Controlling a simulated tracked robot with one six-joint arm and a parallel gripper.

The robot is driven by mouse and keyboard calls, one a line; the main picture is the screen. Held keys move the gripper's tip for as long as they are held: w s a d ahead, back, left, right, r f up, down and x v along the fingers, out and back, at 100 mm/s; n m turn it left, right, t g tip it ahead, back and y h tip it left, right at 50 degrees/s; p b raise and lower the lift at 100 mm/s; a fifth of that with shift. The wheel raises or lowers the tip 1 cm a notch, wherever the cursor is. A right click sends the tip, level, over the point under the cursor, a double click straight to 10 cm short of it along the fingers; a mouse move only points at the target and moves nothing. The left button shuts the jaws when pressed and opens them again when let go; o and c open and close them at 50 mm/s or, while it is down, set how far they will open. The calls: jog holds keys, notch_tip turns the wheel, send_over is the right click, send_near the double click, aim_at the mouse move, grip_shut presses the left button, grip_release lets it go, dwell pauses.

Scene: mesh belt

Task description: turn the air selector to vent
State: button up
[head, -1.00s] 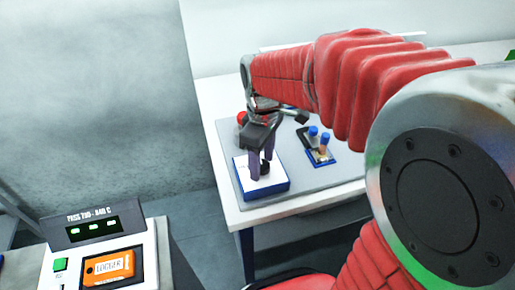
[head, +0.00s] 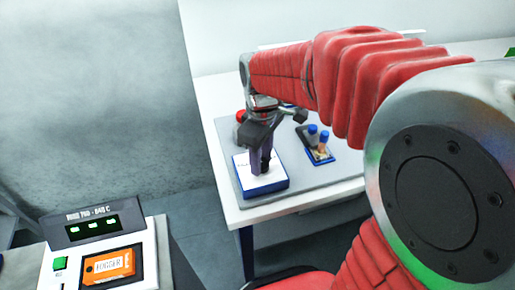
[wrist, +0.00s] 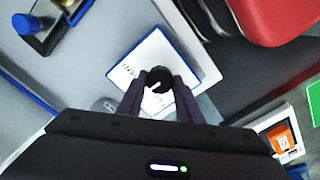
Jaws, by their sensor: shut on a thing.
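The air selector is a white-topped box with blue sides (head: 262,184) on the grey board in the head view. It also shows in the wrist view (wrist: 152,58), with small lettering on its top that I cannot read. A round black knob with a light pointer mark (wrist: 158,80) stands on it. My gripper (head: 261,168) points down over the box, its purple fingers shut on the knob from both sides. In the wrist view the fingers (wrist: 159,93) flank the knob. Part of the knob and the box top is hidden by the fingers.
A red button (head: 240,115) sits behind the selector. A blue-edged block with blue and orange posts (head: 319,148) stands to its right. A console with an orange LOGGER unit (head: 109,267) is at lower left. The table's front edge (head: 300,201) is close to the selector.

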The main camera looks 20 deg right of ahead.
jog(key=m, duration=0.4)
jog(key=shift+m, duration=2.2)
jog(key=o, duration=1)
jog(key=shift+o, duration=0.2)
jog(key=shift+r, duration=0.1)
notch_tip(320, 180, up, 14)
jog(key=shift+f, duration=0.2)
jog(key=shift+w, duration=0.1)
